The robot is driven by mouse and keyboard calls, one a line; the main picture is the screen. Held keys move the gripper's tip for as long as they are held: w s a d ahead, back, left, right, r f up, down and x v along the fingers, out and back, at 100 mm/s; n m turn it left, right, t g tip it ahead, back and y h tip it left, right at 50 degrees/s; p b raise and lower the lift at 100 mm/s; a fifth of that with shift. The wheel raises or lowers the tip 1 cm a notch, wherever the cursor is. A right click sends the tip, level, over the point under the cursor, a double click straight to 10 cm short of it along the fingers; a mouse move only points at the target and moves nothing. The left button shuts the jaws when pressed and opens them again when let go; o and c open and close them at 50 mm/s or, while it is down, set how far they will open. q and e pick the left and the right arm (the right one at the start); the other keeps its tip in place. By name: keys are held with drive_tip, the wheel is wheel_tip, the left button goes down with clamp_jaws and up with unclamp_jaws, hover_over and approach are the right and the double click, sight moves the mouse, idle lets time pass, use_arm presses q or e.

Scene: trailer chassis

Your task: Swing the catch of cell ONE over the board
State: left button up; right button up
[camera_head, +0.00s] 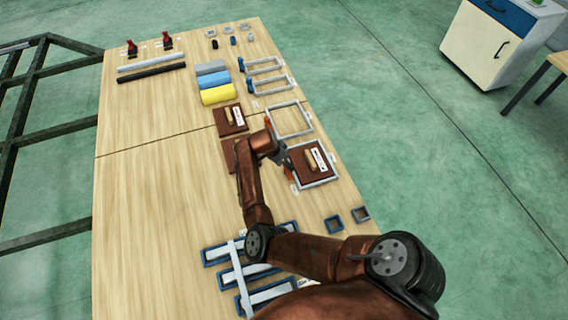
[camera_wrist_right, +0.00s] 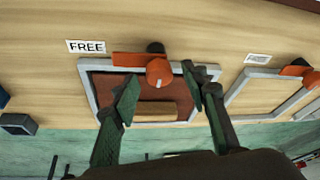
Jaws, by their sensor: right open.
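In the right wrist view a brown board (camera_wrist_right: 150,88) with a wooden handle (camera_wrist_right: 155,108) lies inside a grey square frame (camera_wrist_right: 88,78). An orange catch (camera_wrist_right: 130,59) with a round orange knob (camera_wrist_right: 159,72) sits at the frame's upper edge, its flat arm pointing left along that edge. A label reading FREE (camera_wrist_right: 86,46) is left of it. My right gripper (camera_wrist_right: 160,75) is open, its fingers either side of the knob in the picture. Contact is not visible. In the head view it hides part of this frame (camera_head: 335,168). My left gripper is out of view.
A second frame (camera_head: 290,118), empty, stands beside it; its orange catch (camera_wrist_right: 297,68) shows in the right wrist view. Brown boards (camera_head: 231,120) lie left of the frames. Blue, yellow and grey rolls (camera_head: 217,94) lie further back. The table's left middle (camera_head: 150,200) is clear.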

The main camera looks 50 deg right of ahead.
drive_tip(key=shift+d+f, duration=0.1)
drive_tip(key=shift+f, duration=0.1)
drive_tip(key=shift+c, duration=0.2)
clamp_jaws()
idle(0.4)
